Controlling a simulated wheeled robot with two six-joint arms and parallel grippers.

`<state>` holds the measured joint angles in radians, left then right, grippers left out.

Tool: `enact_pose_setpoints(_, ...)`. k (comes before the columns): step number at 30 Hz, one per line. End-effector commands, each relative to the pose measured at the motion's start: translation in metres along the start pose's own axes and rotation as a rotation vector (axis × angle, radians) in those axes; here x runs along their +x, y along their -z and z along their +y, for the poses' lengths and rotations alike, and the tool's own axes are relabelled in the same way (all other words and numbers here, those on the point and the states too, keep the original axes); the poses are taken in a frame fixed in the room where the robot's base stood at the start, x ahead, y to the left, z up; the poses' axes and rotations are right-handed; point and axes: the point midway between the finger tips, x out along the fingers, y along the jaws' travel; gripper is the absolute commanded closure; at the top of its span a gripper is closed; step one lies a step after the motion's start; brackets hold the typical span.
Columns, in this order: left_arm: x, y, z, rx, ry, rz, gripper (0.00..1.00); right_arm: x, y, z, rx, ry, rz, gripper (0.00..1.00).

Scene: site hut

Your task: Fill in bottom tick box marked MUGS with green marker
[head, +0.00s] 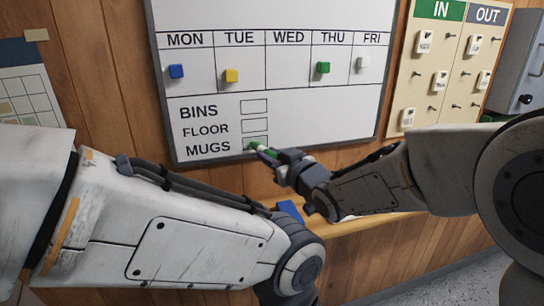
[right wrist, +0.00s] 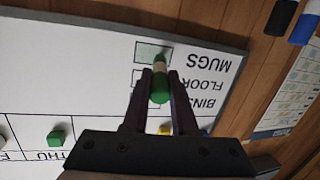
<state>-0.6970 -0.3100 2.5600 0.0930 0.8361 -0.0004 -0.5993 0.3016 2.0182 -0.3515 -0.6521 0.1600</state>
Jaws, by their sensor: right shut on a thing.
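The whiteboard (head: 310,115) hangs on the wall, with the printed rows BINS, FLOOR and MUGS, each beside a tick box. The bottom box, MUGS (head: 256,141), has a pale green tint inside; it also shows in the right wrist view (right wrist: 148,47). My right gripper (head: 275,160) is shut on the green marker (right wrist: 160,86), which points at the board with its tip at the MUGS box. Whether the tip touches the board cannot be told. My left arm crosses the lower left of the head view; its gripper is not in view.
The BINS box (head: 254,106) and FLOOR box (head: 255,125) look empty. Coloured magnets, such as a blue one (head: 176,71), sit under the weekdays. A wooden ledge (head: 345,229) runs below, with a blue item (head: 290,210) on it. An IN/OUT tag board (head: 445,50) hangs at right.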

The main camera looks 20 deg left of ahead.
Motion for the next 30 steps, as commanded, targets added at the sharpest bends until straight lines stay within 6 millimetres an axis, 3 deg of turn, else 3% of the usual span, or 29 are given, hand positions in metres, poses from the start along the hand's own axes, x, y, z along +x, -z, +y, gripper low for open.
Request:
enact_pose_setpoints(16, 0.009, -0.001, -0.001, 0.000, 0.000, 0.000, 0.50, -0.003, 0.000, -0.010, 0.000, 0.000, 0.001, 1.00)
enact_pose_setpoints(30, 0.026, -0.001, -0.002, 0.000, 0.000, 0.000, 0.50, -0.048, -0.005, -0.020, 0.000, 0.000, 0.001, 1.00)
